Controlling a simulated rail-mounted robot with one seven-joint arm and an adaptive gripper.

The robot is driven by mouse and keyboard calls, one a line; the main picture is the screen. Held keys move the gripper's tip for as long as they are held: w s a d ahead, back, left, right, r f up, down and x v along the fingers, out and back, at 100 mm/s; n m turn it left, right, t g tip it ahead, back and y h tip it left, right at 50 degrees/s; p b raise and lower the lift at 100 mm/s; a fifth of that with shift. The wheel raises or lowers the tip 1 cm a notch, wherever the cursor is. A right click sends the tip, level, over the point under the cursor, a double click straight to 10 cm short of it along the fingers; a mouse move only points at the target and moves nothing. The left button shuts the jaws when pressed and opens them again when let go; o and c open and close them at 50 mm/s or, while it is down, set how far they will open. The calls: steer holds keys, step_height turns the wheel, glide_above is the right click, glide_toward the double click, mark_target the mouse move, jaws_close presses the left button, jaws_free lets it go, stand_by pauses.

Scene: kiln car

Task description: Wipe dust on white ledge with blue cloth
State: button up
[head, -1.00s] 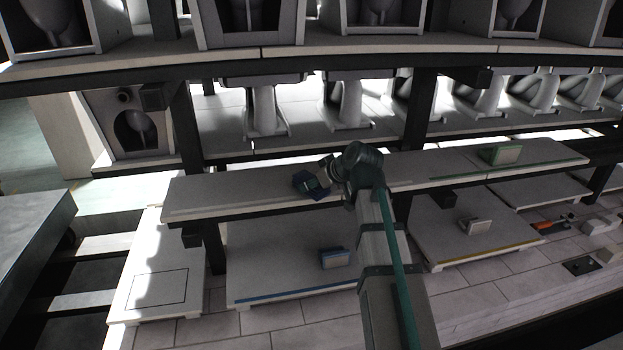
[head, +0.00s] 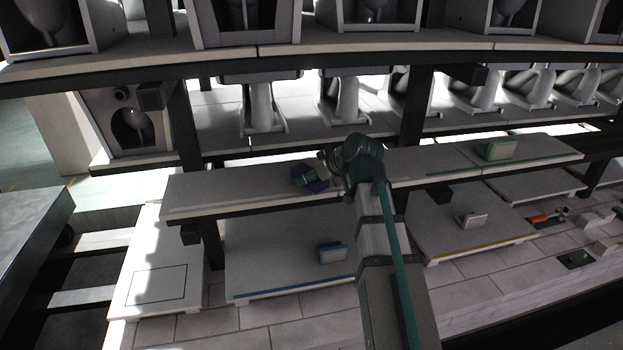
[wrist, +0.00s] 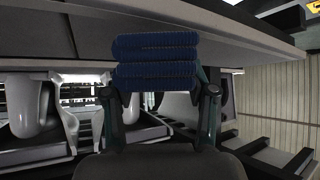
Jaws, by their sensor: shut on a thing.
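My gripper (head: 322,172) is shut on a folded, ribbed blue cloth (wrist: 155,60). In the wrist view the cloth sits between the two fingers of my gripper (wrist: 158,85). In the head view the cloth (head: 309,180) shows small and tilted above the left part of a long white ledge (head: 230,191). I cannot tell whether it touches the ledge. A pale surface (wrist: 60,18), probably the ledge, spans the top of the wrist view behind the cloth. I cannot make out dust clearly; my arm hides part of the ledge's middle.
A green-and-white block (head: 497,149) stands on the ledge's right part, by a green strip. Below are a blue-edged board (head: 265,262) with a blue-and-white block (head: 332,253), and a yellow-edged board (head: 440,225). Dark posts (head: 417,105) and a shelf of white ware rise behind the ledge.

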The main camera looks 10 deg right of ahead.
steer(key=shift+r+p, duration=1.1)
steer(key=shift+r, duration=1.25)
steer(key=d+m+h, duration=0.1)
steer(key=w+d+f+m+t+h, duration=0.1)
steer(key=m, duration=0.1)
steer(key=w+d+f+m+h+b, duration=0.1)
steer(key=m+h, duration=0.1)
steer(key=shift+d, duration=0.25)
steer(key=shift+w+a+f+m+h+b, duration=0.2)
steer(key=shift+a+f+m+h+b, duration=0.15)
steer(key=shift+f, duration=0.1)
steer(key=shift+w+a+f+m+h+b, duration=0.25)
steer(key=shift+f+m+b, duration=0.1)
steer(key=shift+f, duration=0.1)
steer(key=a, duration=0.1)
steer(key=a+f, duration=0.1)
steer(key=shift+a+b, duration=0.3)
steer(key=shift+a, duration=0.35)
steer(key=shift+r, duration=0.1)
